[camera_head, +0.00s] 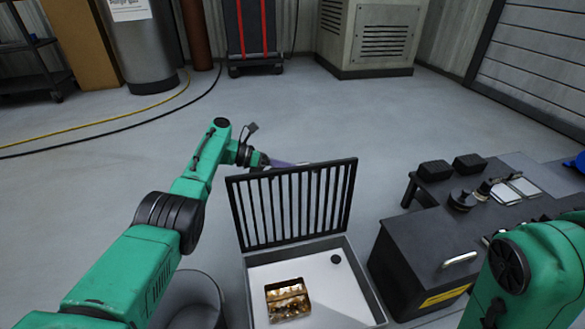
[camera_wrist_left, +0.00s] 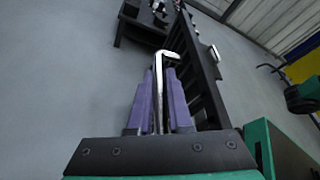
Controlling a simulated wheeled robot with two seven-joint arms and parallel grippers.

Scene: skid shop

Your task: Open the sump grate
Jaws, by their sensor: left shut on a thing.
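The black barred sump grate (camera_head: 293,204) stands raised, nearly upright, at the back edge of the open sump (camera_head: 366,298). In the left wrist view, the grate (camera_wrist_left: 207,85) shows edge-on at right. My left gripper (camera_head: 296,163) is behind the grate's top edge, partly hidden by it. In the wrist view, the purple fingers of my left gripper (camera_wrist_left: 159,100) are shut on a bent silver handle (camera_wrist_left: 172,54) beside the grate. My right arm shows at the lower right of the head view, its gripper out of frame.
A brown and gold box-like thing (camera_head: 287,299) and a small black disc (camera_head: 336,259) lie on the sump's white floor. A dark bench (camera_head: 412,250) stands close at right. A grey bin (camera_head: 188,300) is at left. The floor behind is open, with hoses at left.

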